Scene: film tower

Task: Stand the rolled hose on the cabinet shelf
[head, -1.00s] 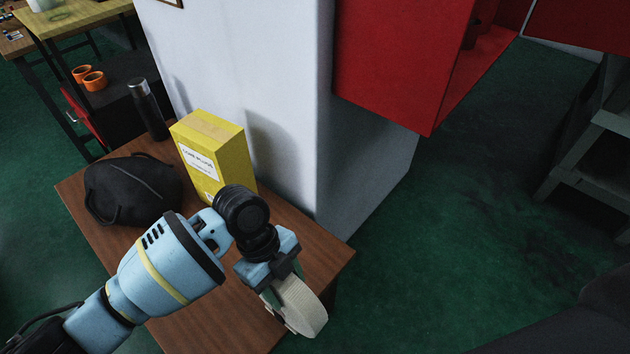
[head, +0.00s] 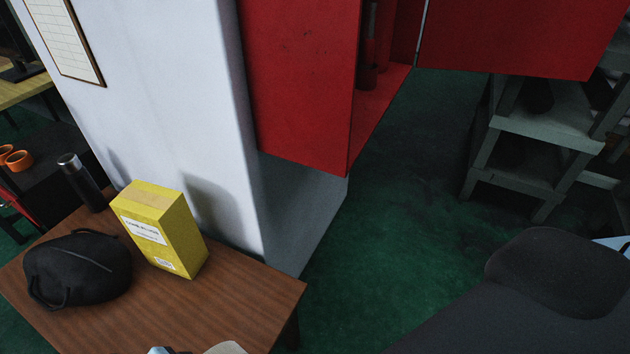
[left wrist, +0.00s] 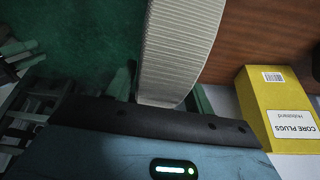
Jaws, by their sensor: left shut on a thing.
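The rolled hose, a pale ribbed coil, fills the upper middle of the left wrist view (left wrist: 182,48). My left gripper (left wrist: 165,98) is shut on it. In the head view only a sliver of the hose (head: 226,348) shows at the bottom edge, by the wooden table's front. The red cabinet (head: 300,85) is on the wall at upper middle, its door (head: 515,35) swung open to the right. Part of its red inner floor, the shelf (head: 385,105), shows; the deeper inside is hidden. The hose is well below and apart from the cabinet. My right gripper is out of view.
A dark cylindrical object (head: 368,76) stands inside the cabinet. The wooden table (head: 225,305) holds a yellow box (head: 165,230), a black bag (head: 80,268) and a dark flask (head: 80,182). A grey step stand (head: 545,130) is at right. Green floor is clear between.

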